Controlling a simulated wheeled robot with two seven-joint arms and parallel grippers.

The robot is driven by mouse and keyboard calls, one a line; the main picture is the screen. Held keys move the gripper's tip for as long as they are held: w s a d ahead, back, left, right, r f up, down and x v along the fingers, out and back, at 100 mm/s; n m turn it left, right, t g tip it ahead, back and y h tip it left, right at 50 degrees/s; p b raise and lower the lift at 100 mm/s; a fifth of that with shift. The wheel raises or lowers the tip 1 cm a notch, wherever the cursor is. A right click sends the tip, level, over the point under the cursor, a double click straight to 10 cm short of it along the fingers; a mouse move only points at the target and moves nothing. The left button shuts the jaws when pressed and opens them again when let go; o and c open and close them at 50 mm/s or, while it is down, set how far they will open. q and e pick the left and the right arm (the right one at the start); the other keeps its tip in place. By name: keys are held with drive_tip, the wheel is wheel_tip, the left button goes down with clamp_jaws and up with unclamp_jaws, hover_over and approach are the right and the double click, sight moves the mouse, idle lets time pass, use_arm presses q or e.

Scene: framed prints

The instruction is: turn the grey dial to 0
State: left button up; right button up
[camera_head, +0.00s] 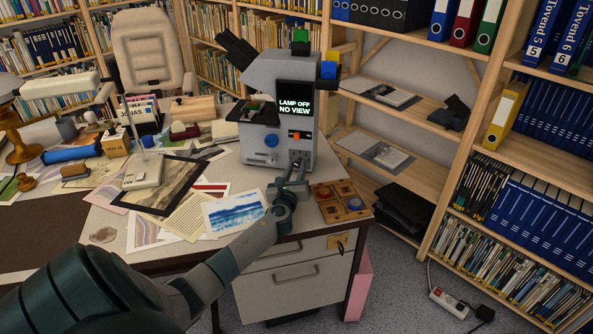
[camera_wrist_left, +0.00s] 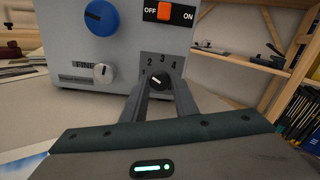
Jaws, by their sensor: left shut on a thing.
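The grey microscope (camera_head: 283,85) stands on the desk, its screen (camera_head: 294,105) reading "LAMP OFF NO VIEW". On its front, in the left wrist view, a small dark grey dial (camera_wrist_left: 157,79) has a white pointer mark and the numbers 1, 2, 3 and 4 around it. No 0 shows; the fingers cover the lower part of the scale. My left gripper (camera_head: 297,168) reaches the front of the microscope, its fingers shut on this dial from both sides. My right gripper is not in view.
An orange OFF/ON switch (camera_wrist_left: 170,12) sits above the dial. A pale FINE knob (camera_wrist_left: 102,73) and a blue knob (camera_wrist_left: 99,17) are to its left. A wooden tray (camera_head: 338,201) with round pieces lies right of my gripper. Prints (camera_head: 238,212) cover the desk at left.

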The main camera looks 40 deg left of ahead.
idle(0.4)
use_arm(q)
drive_tip(key=o, duration=1)
drive_tip(key=shift+s+d, duration=0.1)
drive_tip(key=shift+s, duration=0.05)
drive_tip(key=v, duration=1.6)
drive_tip(key=shift+s+d, duration=0.3)
drive_tip(key=shift+s, duration=0.15)
